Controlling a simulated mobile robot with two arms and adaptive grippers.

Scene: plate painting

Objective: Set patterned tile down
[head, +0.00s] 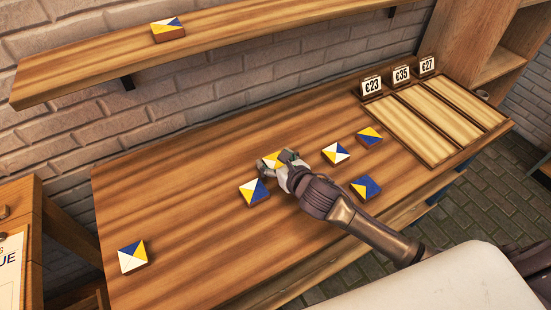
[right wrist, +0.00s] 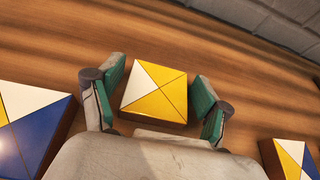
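A patterned tile with yellow and white triangles (right wrist: 155,95) lies between the fingers of my right gripper (right wrist: 160,84). It appears to rest flat on the wooden workbench (right wrist: 50,55). The fingers stand open on either side, with narrow gaps showing between the green pads and the tile's edges. In the head view the right gripper (head: 279,159) is low over the bench and partly covers this tile (head: 270,158). My left gripper is not in view.
Neighbouring tiles lie close by: one on the near left (head: 254,192), others to the right (head: 336,153) (head: 369,136) (head: 365,188). One tile (head: 132,257) lies far left, another (head: 168,29) on the wall shelf. A tray (head: 433,154) with price cards is at right. Bench left-centre is clear.

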